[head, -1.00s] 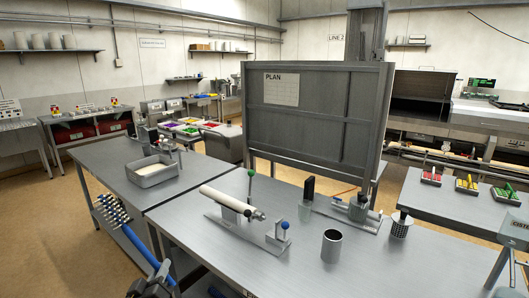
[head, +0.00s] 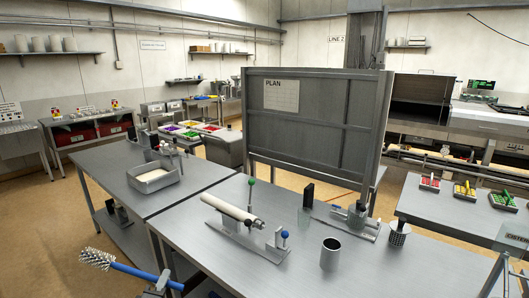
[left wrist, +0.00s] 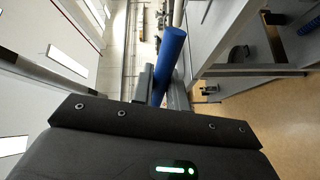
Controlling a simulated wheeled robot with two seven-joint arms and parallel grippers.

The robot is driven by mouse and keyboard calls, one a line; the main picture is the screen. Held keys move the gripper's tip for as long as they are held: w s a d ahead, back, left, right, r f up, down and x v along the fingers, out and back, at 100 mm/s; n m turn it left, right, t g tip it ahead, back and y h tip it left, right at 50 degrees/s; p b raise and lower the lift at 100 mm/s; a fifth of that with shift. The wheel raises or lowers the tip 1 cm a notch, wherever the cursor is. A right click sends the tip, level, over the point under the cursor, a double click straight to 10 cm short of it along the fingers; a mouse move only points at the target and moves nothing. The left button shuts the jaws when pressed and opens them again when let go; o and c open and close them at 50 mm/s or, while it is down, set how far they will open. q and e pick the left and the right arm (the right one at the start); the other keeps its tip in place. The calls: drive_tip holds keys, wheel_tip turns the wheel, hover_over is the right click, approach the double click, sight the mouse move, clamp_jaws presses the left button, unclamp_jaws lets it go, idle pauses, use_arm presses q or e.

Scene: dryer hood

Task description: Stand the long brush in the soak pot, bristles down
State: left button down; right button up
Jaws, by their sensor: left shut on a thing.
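The long brush has white bristles (head: 98,258) and a blue handle (head: 140,273); it is at the lower left of the head view. My left gripper (head: 160,287) is shut on the handle, which also shows in the left wrist view (left wrist: 171,52). The brush lies tilted near level, bristles pointing left, clear of the table. An open steel cylinder (head: 330,255), which looks like the soak pot, stands upright on the front table, well right of the gripper. Its inside bottom is hidden. My right gripper is not in view.
A grey tray (head: 154,178) sits on the left table. A PLAN board (head: 320,130) stands behind.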

use_arm(q)
drive_tip(key=n+p, duration=0.1)
drive_tip(key=n, duration=0.1)
drive_tip(key=shift+r+n, duration=0.2)
drive_tip(key=shift+n, duration=0.2)
drive_tip(key=shift+f+n, duration=0.15)
drive_tip(key=shift+n, duration=0.15)
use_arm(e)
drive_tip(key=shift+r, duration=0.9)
use_arm(q)
drive_tip(key=shift+n+p, duration=0.3)
drive_tip(key=n+p, duration=0.1)
drive_tip(key=n, duration=0.2)
drive_tip(key=n+p, duration=0.1)
drive_tip(key=shift+r+p, duration=0.25)
drive_tip(key=shift+p, duration=0.1)
drive_tip(key=shift+f+n+b, duration=0.25)
drive_tip(key=shift+n+b, duration=0.05)
drive_tip(key=shift+n, duration=0.4)
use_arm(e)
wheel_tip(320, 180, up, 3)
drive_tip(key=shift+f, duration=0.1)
